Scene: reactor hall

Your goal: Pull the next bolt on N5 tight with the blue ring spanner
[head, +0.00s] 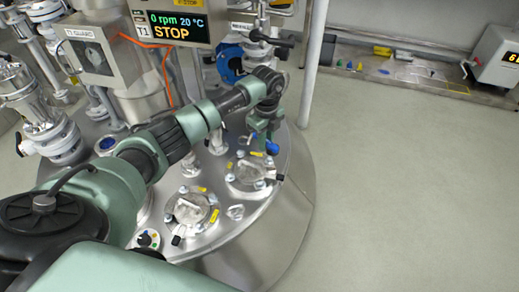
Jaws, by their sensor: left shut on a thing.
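My left gripper (264,132) points down over the round steel vessel lid. It is shut on the blue ring spanner, of which only a small blue part (272,148) shows below the fingers. Right under it is a small round flanged cover (247,172) with several bolts around its rim and yellow tags. A second such cover (190,208) lies nearer, to the left. The tag lettering is too small to read, so I cannot tell which is N5. Whether the spanner's ring sits on a bolt is hidden. My right gripper is not in view.
A display reading "0 rpm 20 °C STOP" (172,26) and the T1 guard box (92,57) stand behind the lid. A blue valve part (229,64) is close behind my gripper. A pale upright post (314,60) stands at the lid's back right. The floor (410,190) is clear.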

